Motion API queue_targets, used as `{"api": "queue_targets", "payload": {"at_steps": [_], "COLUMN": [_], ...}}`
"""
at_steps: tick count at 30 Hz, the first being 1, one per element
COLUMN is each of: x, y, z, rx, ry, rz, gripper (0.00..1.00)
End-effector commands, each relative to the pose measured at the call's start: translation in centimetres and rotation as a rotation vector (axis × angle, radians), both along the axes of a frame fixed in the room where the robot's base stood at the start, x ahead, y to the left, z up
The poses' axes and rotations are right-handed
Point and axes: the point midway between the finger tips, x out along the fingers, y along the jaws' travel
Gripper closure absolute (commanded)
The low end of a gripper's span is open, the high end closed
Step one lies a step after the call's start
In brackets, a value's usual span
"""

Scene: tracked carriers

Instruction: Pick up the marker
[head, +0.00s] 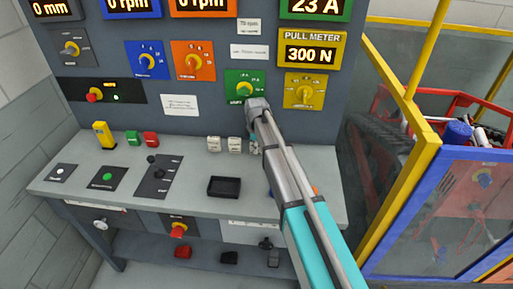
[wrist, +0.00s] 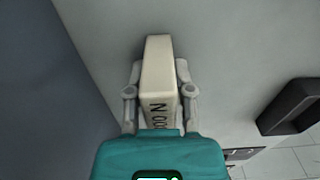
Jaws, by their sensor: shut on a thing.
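In the wrist view, a cream block marker (wrist: 158,60) stands between the two grey fingers of my gripper (wrist: 158,78). Dark lettering, partly cut off and seeming to read "00 N", shows on its near face. My gripper is shut on it from both sides. In the head view my gripper (head: 255,148) is at the back right of the grey bench, its fingers mostly hidden by my arm. I cannot tell whether the marker touches the bench.
Two similar cream blocks, one (head: 213,144) and another (head: 234,145), stand left of my gripper. A black tray (head: 224,187) lies in front, also in the wrist view (wrist: 292,108). The knob panel (head: 190,100) rises behind. A yellow-framed cage (head: 404,150) stands right.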

Motion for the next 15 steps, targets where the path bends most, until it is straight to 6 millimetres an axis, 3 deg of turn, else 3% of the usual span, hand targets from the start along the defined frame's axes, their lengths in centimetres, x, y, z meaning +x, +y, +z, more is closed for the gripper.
{"api": "queue_targets", "payload": {"at_steps": [15], "x": [-0.01], "y": [0.03], "z": [0.90], "rx": [0.000], "ry": [0.000], "rz": [0.000], "gripper": [1.00]}}
